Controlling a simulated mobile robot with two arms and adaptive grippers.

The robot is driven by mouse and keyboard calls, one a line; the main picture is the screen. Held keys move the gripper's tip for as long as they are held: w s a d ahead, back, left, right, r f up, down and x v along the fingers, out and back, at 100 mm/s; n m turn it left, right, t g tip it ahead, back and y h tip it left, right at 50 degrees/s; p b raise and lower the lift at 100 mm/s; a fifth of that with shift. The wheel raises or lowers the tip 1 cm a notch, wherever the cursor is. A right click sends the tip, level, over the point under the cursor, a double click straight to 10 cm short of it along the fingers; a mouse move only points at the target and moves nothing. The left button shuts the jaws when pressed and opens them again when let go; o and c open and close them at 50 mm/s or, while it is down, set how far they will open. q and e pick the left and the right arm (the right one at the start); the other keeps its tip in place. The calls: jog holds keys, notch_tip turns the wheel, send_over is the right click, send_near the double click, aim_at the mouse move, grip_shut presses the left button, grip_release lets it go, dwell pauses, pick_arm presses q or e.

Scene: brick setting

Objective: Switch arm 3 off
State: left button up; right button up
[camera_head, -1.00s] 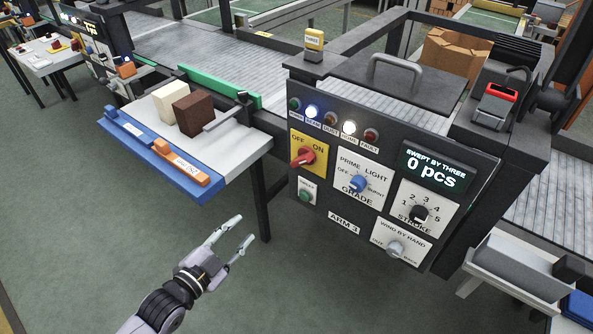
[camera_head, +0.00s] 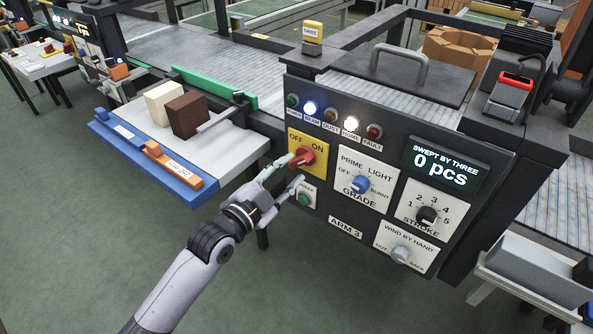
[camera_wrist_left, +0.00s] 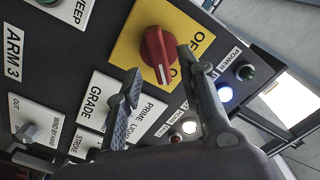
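The panel labelled ARM 3 (camera_head: 345,228) carries a yellow plate (camera_head: 295,140) marked OFF and ON, with a red rotary knob (camera_head: 307,156) on it. My left gripper (camera_head: 294,169) is open at the lower left of this knob, fingers pointing at the panel. In the left wrist view the red knob (camera_wrist_left: 157,50) shows between and just beyond the two spread fingertips (camera_wrist_left: 160,62). Contact cannot be told. The knob's exact setting is hard to read. My right gripper is out of view.
A green button (camera_head: 304,199) sits below the yellow plate, close to the lower finger. The GRADE knob (camera_head: 361,184), STROKE knob (camera_head: 427,215) and wing knob (camera_head: 401,254) are to the right. Above is a lamp row with two white lamps lit. A side table (camera_head: 222,152) holds cream and brown blocks.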

aim_at(298, 164)
pick_arm(q)
jog(key=shift+b+x, duration=0.45)
jog(key=shift+x, duration=1.3)
jog(key=shift+c, duration=0.6)
grip_shut()
